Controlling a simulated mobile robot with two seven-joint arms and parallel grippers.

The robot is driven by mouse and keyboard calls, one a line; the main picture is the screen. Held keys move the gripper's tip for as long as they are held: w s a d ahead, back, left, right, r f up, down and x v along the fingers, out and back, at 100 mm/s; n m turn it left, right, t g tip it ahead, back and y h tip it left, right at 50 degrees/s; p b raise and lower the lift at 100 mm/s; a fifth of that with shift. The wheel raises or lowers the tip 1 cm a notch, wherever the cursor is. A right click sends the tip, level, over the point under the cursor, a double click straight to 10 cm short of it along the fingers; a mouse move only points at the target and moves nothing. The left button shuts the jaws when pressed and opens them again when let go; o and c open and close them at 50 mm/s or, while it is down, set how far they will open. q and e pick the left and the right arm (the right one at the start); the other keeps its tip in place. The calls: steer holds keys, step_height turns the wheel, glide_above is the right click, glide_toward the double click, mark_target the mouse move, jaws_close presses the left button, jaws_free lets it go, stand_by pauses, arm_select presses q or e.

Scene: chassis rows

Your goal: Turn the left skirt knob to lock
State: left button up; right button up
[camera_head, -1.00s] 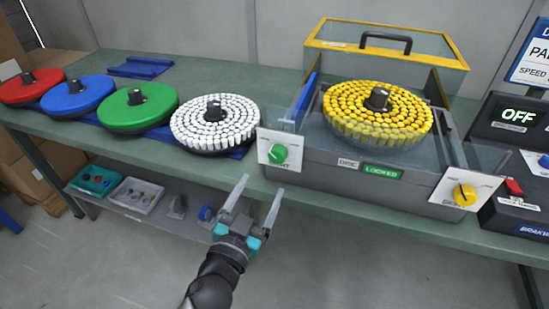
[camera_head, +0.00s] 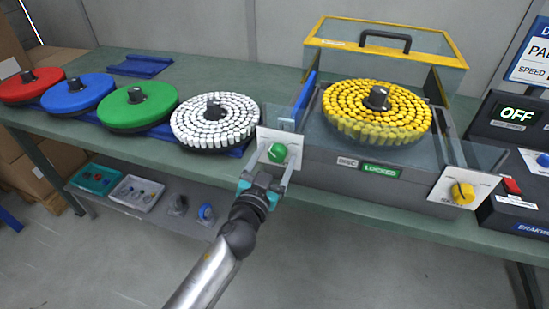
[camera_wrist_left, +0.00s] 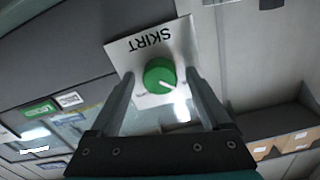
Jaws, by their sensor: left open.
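The left skirt knob (camera_head: 277,153) is green and sits on a white plate (camera_head: 270,138) at the left front of the grey machine. The wrist view shows the knob (camera_wrist_left: 160,76) with a white pointer line, on the plate marked SKIRT (camera_wrist_left: 152,45). My left gripper (camera_head: 272,170) is just in front of the plate, with its fingers (camera_wrist_left: 162,95) spread on either side of the knob. A gap shows between the knob and each finger, so I see no grip on it. The small position marks on the plate are too blurred to read. My right gripper is not in view.
The grey machine (camera_head: 330,178) has a green LOCKED label (camera_head: 381,171) and carries a yellow-studded disc (camera_head: 376,112). A yellow knob (camera_head: 463,193) is on its right plate. White (camera_head: 214,122), green (camera_head: 137,106), blue and red discs stand left on the green bench. Open floor lies in front.

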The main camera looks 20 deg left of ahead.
arm_select(q)
jaws_close()
stand_by(0.6)
